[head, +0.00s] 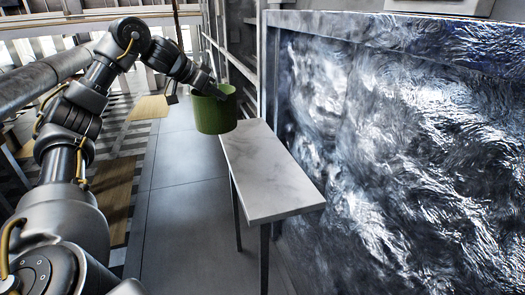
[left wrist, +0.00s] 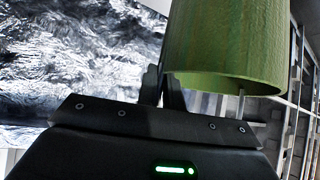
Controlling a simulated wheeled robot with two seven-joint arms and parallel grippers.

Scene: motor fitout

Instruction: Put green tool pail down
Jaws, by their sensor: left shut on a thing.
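The green tool pail (head: 214,112) is a plain green cylinder, upright in the head view at the far left end of a white marble-topped table (head: 270,175). My left gripper (head: 217,93) reaches over from the left and is shut on the pail's rim. In the left wrist view the pail (left wrist: 225,45) fills the upper right, and the fingers of my left gripper (left wrist: 163,85) meet its wall. I cannot tell whether the pail's bottom touches the table. The inside of the pail is mostly hidden. My right gripper is in neither view.
The tabletop is bare from the pail to its near end. A large dark, rippled, glossy panel (head: 400,150) in a grey frame stands along the table's right side. Grey floor (head: 185,210) lies open to the left, with wooden boards (head: 150,107) beyond.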

